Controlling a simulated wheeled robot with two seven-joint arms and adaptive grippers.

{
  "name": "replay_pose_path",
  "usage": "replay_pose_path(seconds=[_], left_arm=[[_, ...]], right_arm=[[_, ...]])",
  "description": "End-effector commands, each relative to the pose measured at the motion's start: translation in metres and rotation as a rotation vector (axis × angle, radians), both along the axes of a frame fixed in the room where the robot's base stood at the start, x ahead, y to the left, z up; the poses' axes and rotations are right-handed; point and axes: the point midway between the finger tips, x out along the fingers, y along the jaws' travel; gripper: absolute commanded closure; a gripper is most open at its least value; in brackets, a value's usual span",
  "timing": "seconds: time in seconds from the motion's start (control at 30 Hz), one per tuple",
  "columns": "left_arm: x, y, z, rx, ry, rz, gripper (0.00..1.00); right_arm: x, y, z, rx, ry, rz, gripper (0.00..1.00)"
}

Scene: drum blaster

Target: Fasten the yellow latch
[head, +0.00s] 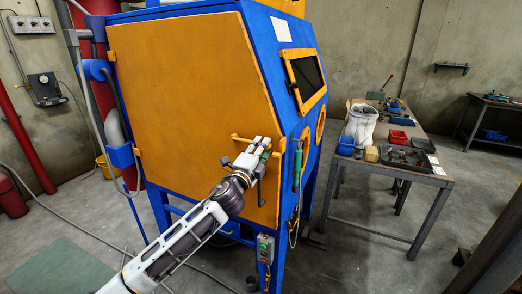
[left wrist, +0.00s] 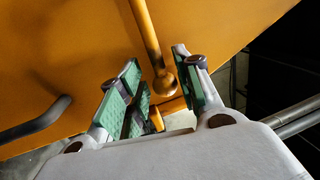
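The yellow latch (head: 243,139) is a thin bar near the right edge of the orange door (head: 180,90) on a blue cabinet. In the left wrist view the latch bar (left wrist: 147,35) runs down to a ball end (left wrist: 165,82). My left gripper (head: 262,148) is at the latch, over the door's right edge. In the left wrist view its green-padded fingers (left wrist: 157,80) are apart, with the ball end showing in the gap between them. I cannot tell whether either pad touches it. The door looks shut or nearly shut. My right gripper is not in view.
A dark curved handle (left wrist: 35,122) sits on the door left of the gripper. A green-handled tool (head: 297,168) hangs on the cabinet's right side, close to the gripper. A metal table (head: 385,163) with blue and red bins stands at right. A hose and cables lie at left.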

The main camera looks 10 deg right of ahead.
Motion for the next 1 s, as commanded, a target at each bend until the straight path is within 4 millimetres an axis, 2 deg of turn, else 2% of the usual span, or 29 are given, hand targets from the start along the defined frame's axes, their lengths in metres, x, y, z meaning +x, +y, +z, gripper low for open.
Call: replay_pose_path(seconds=[0.27, 0.8, 1.0], left_arm=[[0.000, 0.000, 0.016, 0.001, -0.003, 0.000, 0.66], [0.000, 0.000, 0.077, 0.000, -0.004, -0.001, 0.66], [0.000, 0.000, 0.093, 0.001, -0.002, 0.000, 0.66]], right_arm=[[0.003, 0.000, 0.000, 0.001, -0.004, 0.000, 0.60], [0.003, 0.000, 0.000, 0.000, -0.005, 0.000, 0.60], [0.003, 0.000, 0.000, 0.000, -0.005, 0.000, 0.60]])
